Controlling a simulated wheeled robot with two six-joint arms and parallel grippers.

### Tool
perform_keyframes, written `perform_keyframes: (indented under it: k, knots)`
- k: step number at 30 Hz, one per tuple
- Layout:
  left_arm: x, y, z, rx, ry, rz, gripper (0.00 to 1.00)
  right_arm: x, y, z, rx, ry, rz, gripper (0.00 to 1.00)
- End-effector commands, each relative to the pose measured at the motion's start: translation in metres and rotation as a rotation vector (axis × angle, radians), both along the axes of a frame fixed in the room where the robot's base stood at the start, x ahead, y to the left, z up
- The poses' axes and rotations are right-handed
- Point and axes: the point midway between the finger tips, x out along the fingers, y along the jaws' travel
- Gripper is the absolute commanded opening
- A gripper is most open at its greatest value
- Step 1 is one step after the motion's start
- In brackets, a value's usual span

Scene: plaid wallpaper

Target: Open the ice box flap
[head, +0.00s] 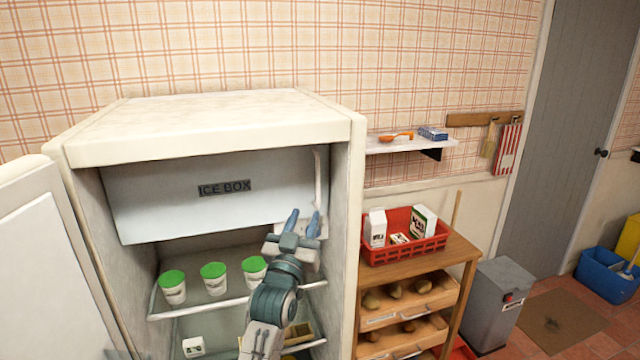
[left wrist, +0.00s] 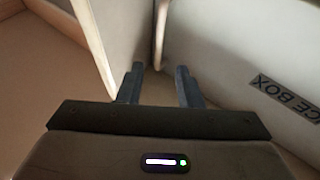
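The ice box flap (head: 215,205) is a pale panel labelled "ICE BOX" across the top of the open fridge. It looks shut. A slim upright white handle (head: 318,180) is at its right end. My left gripper (head: 304,216) is in front of the flap's lower right part, just below the handle, with its fingers apart and nothing between them. In the left wrist view, the flap (left wrist: 225,70) is on the right. The handle (left wrist: 160,30) lies beyond the gap between the fingertips (left wrist: 160,78); I cannot tell whether they touch it. My right gripper is not in view.
The fridge's right wall (head: 350,230) is close beside my gripper. Green-lidded tubs (head: 213,278) stand on the shelf below the flap. The open fridge door (head: 50,265) is at left. A red basket (head: 405,248) with cartons sits on a wooden stand at right.

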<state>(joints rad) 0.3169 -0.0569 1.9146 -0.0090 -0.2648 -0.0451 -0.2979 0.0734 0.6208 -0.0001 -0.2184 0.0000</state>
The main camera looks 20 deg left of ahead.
Motion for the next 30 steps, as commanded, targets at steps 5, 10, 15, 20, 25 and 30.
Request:
perform_keyframes:
  k: [5, 10, 15, 20, 25, 30]
  knots:
    - [0.024, 0.000, 0.014, 0.001, 0.001, 0.000, 0.32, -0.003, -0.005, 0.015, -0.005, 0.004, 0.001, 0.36]
    - [0.055, 0.000, 0.027, 0.001, 0.002, 0.000, 0.32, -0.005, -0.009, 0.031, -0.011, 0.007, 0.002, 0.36]
    - [0.080, 0.001, 0.035, 0.002, 0.003, 0.001, 0.32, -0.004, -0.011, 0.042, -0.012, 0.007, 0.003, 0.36]
    - [0.093, 0.001, 0.038, 0.000, 0.003, 0.000, 0.32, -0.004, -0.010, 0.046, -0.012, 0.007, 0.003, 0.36]
    - [0.097, 0.001, 0.038, 0.001, 0.003, 0.000, 0.32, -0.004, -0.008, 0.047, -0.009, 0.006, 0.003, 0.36]
    - [0.097, 0.001, 0.038, 0.001, 0.003, 0.000, 0.32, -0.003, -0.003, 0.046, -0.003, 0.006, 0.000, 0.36]
